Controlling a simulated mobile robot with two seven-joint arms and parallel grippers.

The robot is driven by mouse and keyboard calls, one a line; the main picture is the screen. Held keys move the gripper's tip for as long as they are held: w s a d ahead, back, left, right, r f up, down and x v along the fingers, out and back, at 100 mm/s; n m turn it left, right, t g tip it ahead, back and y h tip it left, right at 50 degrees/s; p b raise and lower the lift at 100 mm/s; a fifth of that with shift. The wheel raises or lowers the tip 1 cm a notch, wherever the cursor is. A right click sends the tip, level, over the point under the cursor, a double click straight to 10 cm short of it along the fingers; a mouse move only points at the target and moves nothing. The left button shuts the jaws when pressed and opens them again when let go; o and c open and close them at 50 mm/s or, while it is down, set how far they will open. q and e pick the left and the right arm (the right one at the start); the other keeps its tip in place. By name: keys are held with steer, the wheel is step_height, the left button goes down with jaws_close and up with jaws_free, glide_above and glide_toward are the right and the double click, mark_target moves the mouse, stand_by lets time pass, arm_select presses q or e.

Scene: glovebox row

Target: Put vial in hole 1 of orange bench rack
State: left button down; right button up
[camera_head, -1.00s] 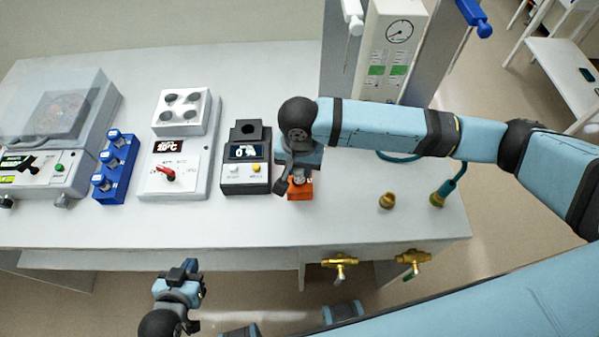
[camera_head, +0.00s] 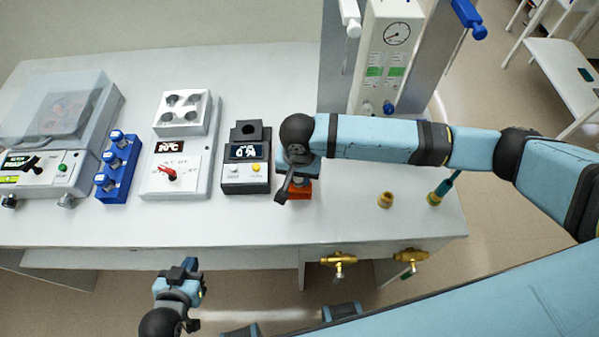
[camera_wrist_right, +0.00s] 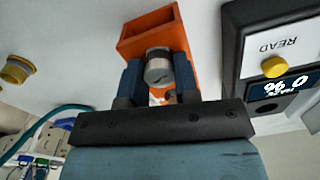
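The orange bench rack (camera_head: 302,188) stands on the bench beside the black meter, mostly hidden under my right gripper (camera_head: 296,176). In the right wrist view the orange rack (camera_wrist_right: 147,24) lies behind the fingertips, with an open recess at its top end. A vial with a grey cap (camera_wrist_right: 158,68) sits between the two blue fingers of my right gripper (camera_wrist_right: 159,80), which touch it from both sides. The vial is in line with the rack; its lower end is hidden, so I cannot tell how deep it sits. My left gripper (camera_head: 186,268) hangs in front of the bench, away from the rack.
The black meter (camera_head: 246,172) stands close left of the rack. Further left are a hot plate (camera_head: 200,165), a blue rack with several capped vials (camera_head: 118,180) and a lidded instrument (camera_head: 45,150). Brass fittings (camera_head: 385,200) stand to the right. Brass valves (camera_head: 339,262) stick out in front.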

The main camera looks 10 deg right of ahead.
steer(key=o, duration=0.4)
steer(key=shift+s+f, duration=0.3)
steer(key=shift+f, duration=0.4)
steer(key=shift+c, duration=0.2)
steer(key=shift+o, duration=0.4)
steer(key=shift+w+a, duration=0.1)
steer(key=shift+f, duration=0.1)
steer(key=shift+w+d+r+b, duration=0.1)
steer(key=shift+d+r+b, duration=0.15)
steer(key=shift+r+b, duration=0.3)
step_height(320, 180, up, 13)
steer(key=shift+a, duration=0.2)
steer(key=shift+w+f, duration=0.1)
